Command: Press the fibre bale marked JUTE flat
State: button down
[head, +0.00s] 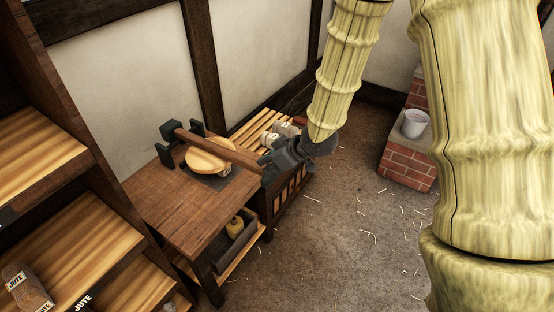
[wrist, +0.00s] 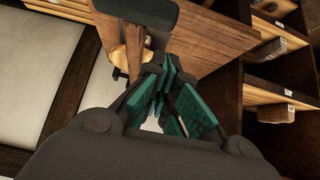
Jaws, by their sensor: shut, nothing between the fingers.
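A lever press stands on the wooden bench. Its long wooden lever (head: 232,153) runs level or nearly so from dark green uprights toward my gripper. Its round wooden plate (head: 207,160) hangs under the lever over a dark base. A small pale piece (head: 226,173) shows under the plate's edge; it is mostly hidden and no label is readable. My gripper (head: 268,168) is shut and empty at the lever's free end; I cannot tell if it touches. In the wrist view its teal fingers (wrist: 165,85) are together beside the lever (wrist: 133,52). A wrapped bale marked JUTE (head: 27,288) lies on the left shelf.
A shelf rack (head: 52,195) stands close on the left, one edge labelled JUTE. The bench (head: 172,207) has a tray (head: 235,250) below it. A slatted crate (head: 250,130) with pale bundles is behind. A white bucket (head: 415,123) stands on brickwork. The floor is open.

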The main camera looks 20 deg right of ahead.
send_over(268, 186)
jog(key=shift+w+d+f, duration=0.1)
jog(key=shift+f, duration=2)
